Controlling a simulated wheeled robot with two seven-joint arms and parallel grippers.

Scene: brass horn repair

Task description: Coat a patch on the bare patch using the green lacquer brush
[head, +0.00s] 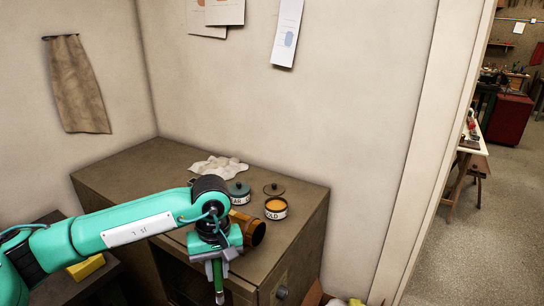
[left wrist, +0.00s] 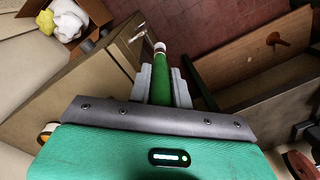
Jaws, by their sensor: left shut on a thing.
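My left gripper (head: 218,268) is shut on the green lacquer brush (head: 219,292), which points down in front of the cabinet's near edge. In the left wrist view the gripper's grey fingers (left wrist: 161,86) hold the brush's green handle (left wrist: 160,66), with a pale tip at its far end. A pot of gold lacquer (head: 276,206) stands open on the cabinet top. A pot with a partly hidden label (head: 239,190) stands to its left. An amber brass-coloured piece (head: 256,233) is partly hidden behind my wrist. I cannot make out the bare patch. My right gripper is not in view.
The brown cabinet (head: 138,170) stands in the wall corner. A white cloth (head: 218,167) and a dark lid (head: 274,189) lie on it. A yellow block (head: 86,267) sits lower left. A box with crumpled yellow and white pieces (left wrist: 88,14) shows in the left wrist view.

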